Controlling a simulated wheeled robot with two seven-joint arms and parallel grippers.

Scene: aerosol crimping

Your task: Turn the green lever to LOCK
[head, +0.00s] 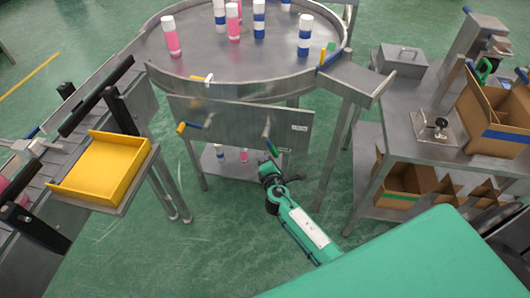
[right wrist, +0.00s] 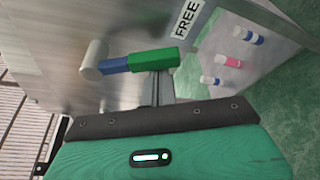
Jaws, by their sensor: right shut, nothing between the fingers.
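The green lever (head: 270,146) is on the front metal panel (head: 240,118) below the round table and hangs downward from its hub. In the right wrist view the lever has a grey hub, a blue section and a green end (right wrist: 154,61). The green end lies beside a label reading FREE (right wrist: 187,32). My right gripper (head: 268,164) is just below the lever end. Its shut fingers (right wrist: 161,82) are close to the green end; I cannot tell whether they touch it. Another label (head: 300,128) is right of the hub, too small to read. My left gripper is out of view.
A second lever with a yellow end (head: 182,128) is at the panel's left. The round table (head: 190,55) carries pink and blue-banded cans. A yellow tray (head: 100,168) stands at left. A metal bench (head: 405,140) with cardboard boxes is at right.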

